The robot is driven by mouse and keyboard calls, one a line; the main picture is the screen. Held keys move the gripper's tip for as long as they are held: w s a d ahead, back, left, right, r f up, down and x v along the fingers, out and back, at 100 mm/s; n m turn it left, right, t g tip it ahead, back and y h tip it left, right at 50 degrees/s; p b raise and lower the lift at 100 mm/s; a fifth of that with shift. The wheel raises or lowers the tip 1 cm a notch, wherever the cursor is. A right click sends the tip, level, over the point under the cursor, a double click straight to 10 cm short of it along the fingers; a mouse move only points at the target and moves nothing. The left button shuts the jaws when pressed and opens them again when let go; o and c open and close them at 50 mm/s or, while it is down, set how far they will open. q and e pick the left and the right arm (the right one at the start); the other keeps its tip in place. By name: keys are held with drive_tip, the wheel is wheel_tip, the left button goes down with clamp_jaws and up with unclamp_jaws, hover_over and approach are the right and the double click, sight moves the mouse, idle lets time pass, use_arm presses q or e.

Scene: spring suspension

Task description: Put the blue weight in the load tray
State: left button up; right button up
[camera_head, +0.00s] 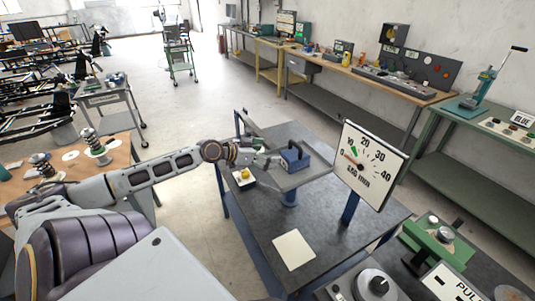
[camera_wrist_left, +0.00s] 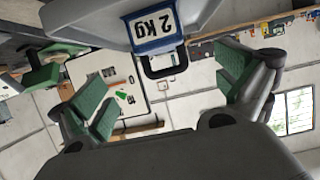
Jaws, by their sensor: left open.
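The blue weight (camera_head: 294,158) sits on the grey load tray (camera_head: 312,175), which stands on a blue post above the dark table. In the left wrist view the weight (camera_wrist_left: 153,28) shows upside down with a "2 kg" label and a dark handle. My left gripper (camera_head: 274,161) is just left of the weight in the head view. In the wrist view its green-padded fingers (camera_wrist_left: 165,92) are spread wide, with nothing between the pads. The weight appears apart from the fingers. My right gripper is not in view.
A dial board (camera_head: 370,165) marked up to 40 stands right of the tray. A yellow knob on a white box (camera_head: 244,178) is left of it. A blank pale card (camera_head: 294,250) lies on the table. A wooden table with springs (camera_head: 95,144) is at left.

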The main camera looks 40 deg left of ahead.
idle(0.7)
use_arm(q)
drive_tip(key=s+a+f+n+g+y, duration=0.1)
drive_tip(key=s+a+f+n+y, duration=0.15)
drive_tip(key=a+f, duration=0.65)
drive_tip(key=s+a+f+n+y, duration=0.25)
drive_tip(key=a+f, duration=0.35)
drive_tip(key=f, duration=0.6)
drive_tip(key=s+a+f+g+y, duration=0.1)
drive_tip(key=s+f+g, duration=0.1)
drive_tip(key=s+f, duration=0.7)
drive_tip(key=s+f+g+y, duration=0.15)
drive_tip(key=s+f, duration=0.35)
drive_tip(key=f, duration=0.8)
drive_tip(key=s+d+f+g, duration=0.4)
drive_tip(key=s+d+f, duration=0.7)
drive_tip(key=s+f, duration=0.45)
drive_tip(key=s+d+f+m+g, duration=0.1)
drive_tip(key=s+d+f, duration=0.3)
drive_tip(key=d, duration=0.3)
drive_tip(key=s+d+f+m+g+h, duration=0.1)
drive_tip(key=s+d+f, duration=0.2)
drive_tip(key=s+d, duration=0.2)
drive_tip(key=s+d+f+g+h, duration=0.1)
drive_tip(key=s+d+f, duration=0.3)
drive_tip(key=d, duration=0.7)
drive_tip(key=shift+s+d+f+m, duration=0.15)
drive_tip(key=shift+s+f+m, duration=0.15)
drive_tip(key=shift+m, duration=0.1)
